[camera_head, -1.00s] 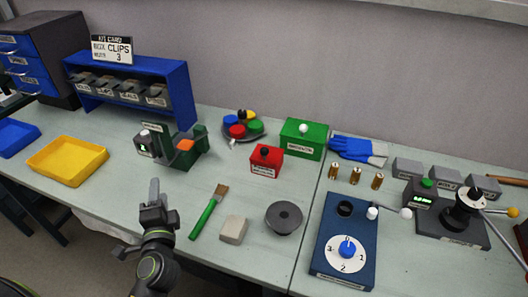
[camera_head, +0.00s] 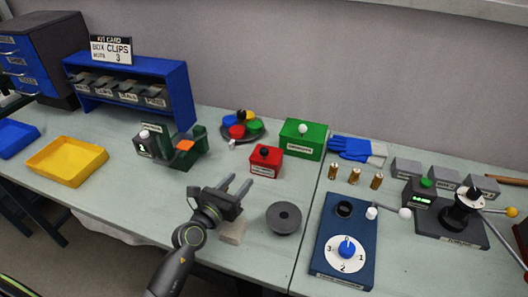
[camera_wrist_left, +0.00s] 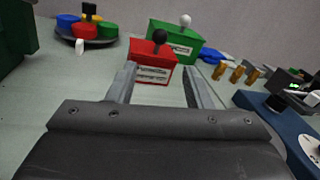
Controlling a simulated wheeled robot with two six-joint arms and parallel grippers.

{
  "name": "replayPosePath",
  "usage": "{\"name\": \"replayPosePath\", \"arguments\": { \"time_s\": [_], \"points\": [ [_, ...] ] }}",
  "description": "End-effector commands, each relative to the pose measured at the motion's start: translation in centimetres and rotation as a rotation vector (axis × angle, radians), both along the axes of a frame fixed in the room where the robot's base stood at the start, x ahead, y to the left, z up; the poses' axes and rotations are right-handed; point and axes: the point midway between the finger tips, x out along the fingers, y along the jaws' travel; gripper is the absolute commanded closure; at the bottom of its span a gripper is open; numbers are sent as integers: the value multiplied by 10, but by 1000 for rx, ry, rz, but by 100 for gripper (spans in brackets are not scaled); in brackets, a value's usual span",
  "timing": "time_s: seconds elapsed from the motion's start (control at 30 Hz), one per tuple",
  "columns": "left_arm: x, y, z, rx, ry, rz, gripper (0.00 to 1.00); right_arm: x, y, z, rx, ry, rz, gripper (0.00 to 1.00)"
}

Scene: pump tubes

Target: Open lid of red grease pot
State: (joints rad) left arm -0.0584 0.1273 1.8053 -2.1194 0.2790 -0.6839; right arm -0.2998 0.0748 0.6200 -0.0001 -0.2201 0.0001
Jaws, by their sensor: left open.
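The red pot (camera_head: 265,163) is a box with a black knob on its lid and a white label too small to read. It stands mid-table, its lid on. In the left wrist view the red pot (camera_wrist_left: 152,64) shows straight ahead, beyond the fingers. My left gripper (camera_head: 236,182) is open and empty, in front of the pot and slightly left of it, its fingers pointing towards it. They appear apart from the pot. In the left wrist view my left gripper (camera_wrist_left: 158,72) spans the pot's width. My right gripper is not in view.
A green box (camera_head: 303,139) with a white knob stands close behind right. A round tray (camera_head: 255,127) with coloured round pieces is behind left. A grey disc (camera_head: 284,217) lies in front right, and a beige block (camera_head: 233,231) sits under my left arm.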

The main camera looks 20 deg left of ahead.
Motion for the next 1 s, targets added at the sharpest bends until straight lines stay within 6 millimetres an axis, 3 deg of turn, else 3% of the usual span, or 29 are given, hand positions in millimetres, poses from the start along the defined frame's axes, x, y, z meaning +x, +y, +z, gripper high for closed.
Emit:
{"name": "replayPosePath", "arguments": {
  "time_s": [0.6,0.8,1.0],
  "points": [
    [115,-27,0,-3,-3,0,54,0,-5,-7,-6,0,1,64],
    [136,-32,0,-3,-2,1,54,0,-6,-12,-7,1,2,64],
    [142,-34,1,-3,-1,0,54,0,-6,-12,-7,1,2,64]
  ]
}}
